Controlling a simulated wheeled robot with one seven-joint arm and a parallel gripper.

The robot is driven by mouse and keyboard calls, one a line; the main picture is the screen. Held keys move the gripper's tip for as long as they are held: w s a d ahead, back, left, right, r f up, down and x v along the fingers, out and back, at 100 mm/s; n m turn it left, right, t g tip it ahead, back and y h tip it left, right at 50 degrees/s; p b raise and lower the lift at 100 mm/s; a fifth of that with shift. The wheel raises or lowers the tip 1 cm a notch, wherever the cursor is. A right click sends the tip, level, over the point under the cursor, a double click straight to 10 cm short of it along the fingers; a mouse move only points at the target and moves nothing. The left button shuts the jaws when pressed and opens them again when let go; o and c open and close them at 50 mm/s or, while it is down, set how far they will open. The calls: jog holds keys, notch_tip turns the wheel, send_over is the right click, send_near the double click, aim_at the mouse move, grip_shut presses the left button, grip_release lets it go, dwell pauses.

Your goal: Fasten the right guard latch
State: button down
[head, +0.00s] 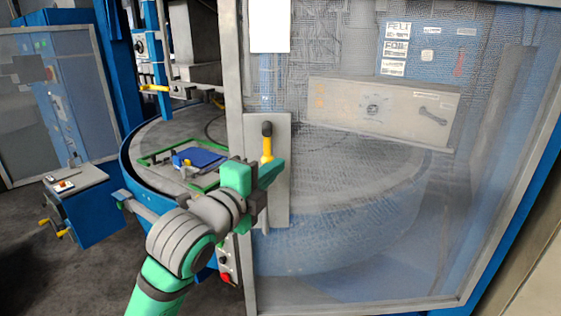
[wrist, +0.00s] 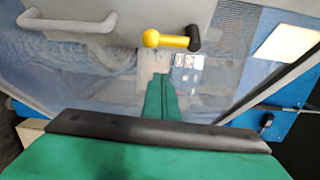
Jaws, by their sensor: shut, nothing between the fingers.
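The guard latch lever (head: 267,147) is yellow with a black knob and stands upright on a grey plate (head: 281,185) at the left edge of the clear guard door. My gripper (head: 272,172) is in front of this plate, at the lower part of the lever, and hides its base. In the wrist view, the lever (wrist: 172,40) lies across the picture, beyond the fingertips and apart from them. My gripper's green fingers (wrist: 161,80) are together there, with nothing between them.
The clear mesh guard door (head: 370,220) fills the right side. Behind it is a round table (head: 340,180); a blue die (head: 200,158) lies on its open left part. A grey pull handle (wrist: 65,22) shows in the wrist view. A red button (head: 226,278) sits below my gripper.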

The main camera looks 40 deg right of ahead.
jog(key=v, duration=0.4)
jog(key=shift+a, duration=0.2)
dwell(0.3)
jog(key=shift+s, duration=0.15)
